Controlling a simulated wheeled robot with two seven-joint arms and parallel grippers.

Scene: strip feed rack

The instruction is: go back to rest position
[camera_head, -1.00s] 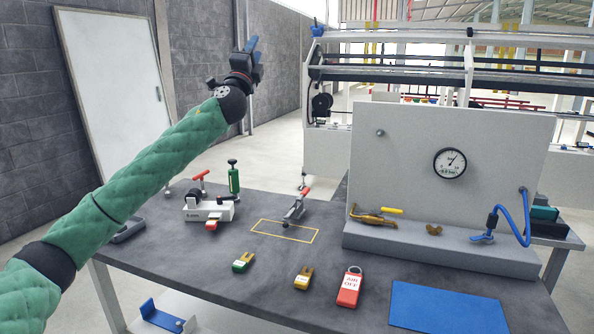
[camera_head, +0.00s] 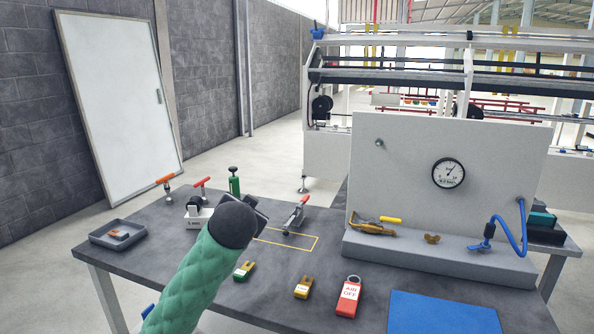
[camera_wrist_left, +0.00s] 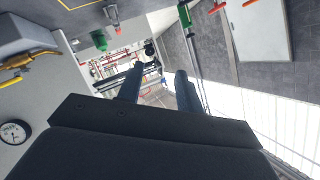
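My left arm reaches in from the bottom of the head view, its green padded sleeve ending in a dark wrist over the grey table. My left gripper (camera_head: 259,211) is mostly hidden behind that wrist, near the left end of the yellow outlined rectangle. In the left wrist view its two dark fingers (camera_wrist_left: 158,88) stand apart with nothing between them, so it is open and empty. My right gripper is in neither view.
The grey table (camera_head: 130,259) holds a grey tray (camera_head: 118,234), red-handled clamps, a green tag (camera_head: 243,270), a yellow tag (camera_head: 303,287), a red tag (camera_head: 348,297) and a blue mat (camera_head: 443,313). A panel with a gauge (camera_head: 448,173) stands at right.

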